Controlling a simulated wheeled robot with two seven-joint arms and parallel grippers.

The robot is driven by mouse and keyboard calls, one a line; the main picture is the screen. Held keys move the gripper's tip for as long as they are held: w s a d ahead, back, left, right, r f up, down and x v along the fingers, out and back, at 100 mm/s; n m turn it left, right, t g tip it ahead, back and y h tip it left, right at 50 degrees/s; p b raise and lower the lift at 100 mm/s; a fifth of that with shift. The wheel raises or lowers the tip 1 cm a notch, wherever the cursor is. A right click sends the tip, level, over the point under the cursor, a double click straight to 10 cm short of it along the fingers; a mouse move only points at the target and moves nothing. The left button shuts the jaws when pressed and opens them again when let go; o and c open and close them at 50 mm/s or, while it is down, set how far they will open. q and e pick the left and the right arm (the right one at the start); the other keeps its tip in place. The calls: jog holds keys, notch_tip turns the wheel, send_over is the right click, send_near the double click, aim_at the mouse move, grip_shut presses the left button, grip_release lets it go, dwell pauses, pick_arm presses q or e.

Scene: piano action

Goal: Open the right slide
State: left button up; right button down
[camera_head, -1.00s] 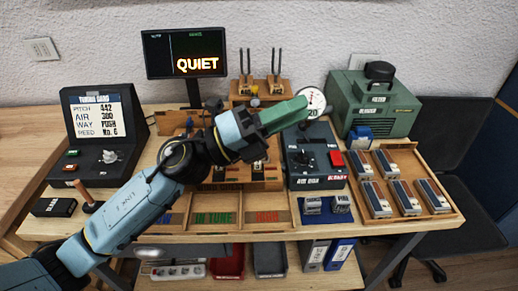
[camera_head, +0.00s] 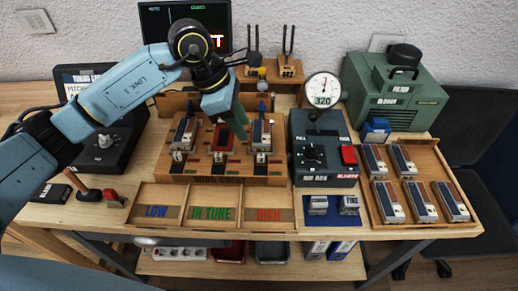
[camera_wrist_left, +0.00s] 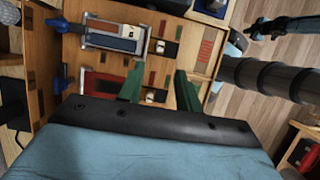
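The wooden reed chest (camera_head: 205,180) stands mid-table with three slots side by side. Its right slot holds a grey-blue reed block (camera_head: 262,134), and the right slide's small dark-and-white knob (camera_head: 261,157) sits in front of it. The middle slot is an empty red recess (camera_head: 221,140) with its own knob (camera_head: 218,157). My left gripper (camera_head: 238,130) points down over the chest, between the middle and right slots. In the left wrist view its green fingers (camera_wrist_left: 159,70) are apart and hold nothing; the right block (camera_wrist_left: 115,38) and right knob (camera_wrist_left: 160,48) lie beyond the fingertips. My right gripper is out of view.
A grey air box (camera_head: 320,150) with a round gauge (camera_head: 322,90) stands right of the chest. A tray of reed blocks (camera_head: 450,170) and a green blower (camera_head: 395,95) are farther right. Labelled bins (camera_head: 210,213) lie in front. My arm partly hides the screen (camera_head: 160,25).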

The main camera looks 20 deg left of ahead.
aim_at(261, 155)
pick_arm(q)
jog(key=x, duration=1)
jog(key=shift+d+f, duration=0.1)
jog(key=shift+f, duration=0.05)
grip_shut()
jog(key=shift+d, duration=0.1)
